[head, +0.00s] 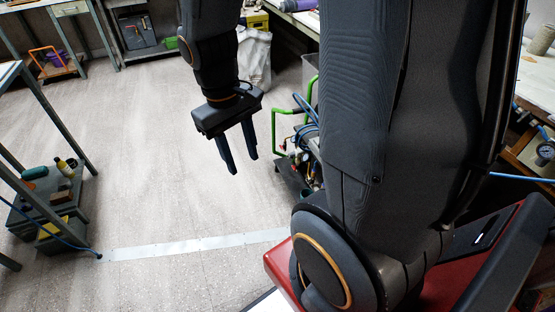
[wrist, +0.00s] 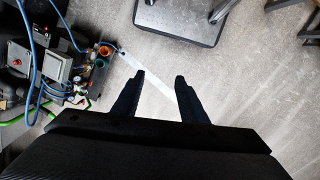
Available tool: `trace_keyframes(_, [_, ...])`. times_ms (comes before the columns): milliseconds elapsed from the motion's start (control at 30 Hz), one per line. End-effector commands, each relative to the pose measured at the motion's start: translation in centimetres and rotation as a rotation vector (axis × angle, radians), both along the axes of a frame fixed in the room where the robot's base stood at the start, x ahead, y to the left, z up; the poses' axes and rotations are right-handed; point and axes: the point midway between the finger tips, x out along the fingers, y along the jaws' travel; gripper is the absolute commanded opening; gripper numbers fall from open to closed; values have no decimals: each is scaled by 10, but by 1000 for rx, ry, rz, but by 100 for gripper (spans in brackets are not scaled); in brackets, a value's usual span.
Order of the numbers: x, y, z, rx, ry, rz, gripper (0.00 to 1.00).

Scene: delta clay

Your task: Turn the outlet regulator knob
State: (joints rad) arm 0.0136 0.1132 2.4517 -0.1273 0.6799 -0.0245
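My gripper (head: 243,165) is open and empty, hanging over the floor in the head view with its fingers pointing down. It also shows open in the wrist view (wrist: 160,78). A cart with a green handle (head: 276,130) carries blue hoses and small fittings just right of my gripper, apart from it. My arm hides part of it. In the wrist view, the same kind of equipment (wrist: 58,68), with hoses and small valves (wrist: 82,88), lies left of the fingers. I cannot tell which small part is the outlet regulator knob.
A grey low platform with bottles (head: 45,205) stands at the left. Benches line the back, and a white bag (head: 254,60) stands behind the gripper. A round gauge (head: 545,150) is at the far right. The floor (head: 180,205) around the gripper is clear.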

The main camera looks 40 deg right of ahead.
Motion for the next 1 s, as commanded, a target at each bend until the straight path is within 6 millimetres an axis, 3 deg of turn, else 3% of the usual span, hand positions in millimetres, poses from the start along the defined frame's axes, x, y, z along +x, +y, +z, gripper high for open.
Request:
trace_keyframes(33, [14, -8, -29, -23, 35, 36, 39])
trace_keyframes(100, [30, -22, -52, -60, 84, 93, 39])
trace_keyframes(1000, [239, -241, -345, -619, 730, 627, 39])
